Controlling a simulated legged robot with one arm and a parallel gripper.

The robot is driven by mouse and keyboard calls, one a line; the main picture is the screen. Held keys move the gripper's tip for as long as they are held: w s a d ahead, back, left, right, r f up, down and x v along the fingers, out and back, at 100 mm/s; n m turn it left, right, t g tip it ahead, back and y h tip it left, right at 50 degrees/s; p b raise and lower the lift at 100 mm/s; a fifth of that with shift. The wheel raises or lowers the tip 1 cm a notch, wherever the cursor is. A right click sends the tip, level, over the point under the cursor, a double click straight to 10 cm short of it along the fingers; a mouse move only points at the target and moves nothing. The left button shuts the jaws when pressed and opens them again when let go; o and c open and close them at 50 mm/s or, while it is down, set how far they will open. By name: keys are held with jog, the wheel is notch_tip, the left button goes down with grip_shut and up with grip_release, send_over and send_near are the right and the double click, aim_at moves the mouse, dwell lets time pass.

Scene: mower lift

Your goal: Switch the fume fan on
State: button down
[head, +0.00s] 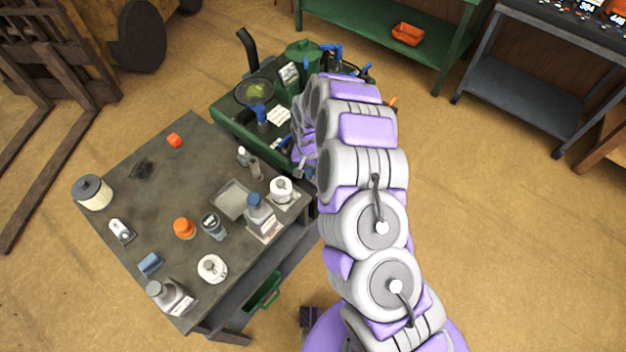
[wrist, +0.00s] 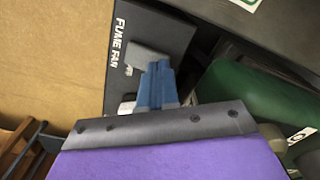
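A black panel (wrist: 173,32) lettered FUME FAN fills the upper middle of the wrist view. A grey block like a switch paddle (wrist: 145,58) sits on it, beside small white lettering that is partly covered. My gripper (wrist: 160,66) shows as two blue fingers pressed together, with nothing seen between them. The fingertips are right at the grey block's lower right edge; I cannot tell whether they touch. A pale rounded part (wrist: 127,107) shows left of the fingers, partly hidden. In the head view my arm hides the panel, and the gripper is not clear.
A dark workbench (head: 165,205) with bottles, tins and an orange cap stands left of my arm. A green machine (head: 303,57) is behind it. A green shelf (head: 350,22) and grey cart (head: 530,95) stand at the back. Floor at right is clear.

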jog(key=shift+f, duration=0.3)
jog(key=shift+r+p, duration=1.35)
jog(key=shift+r, duration=2.2)
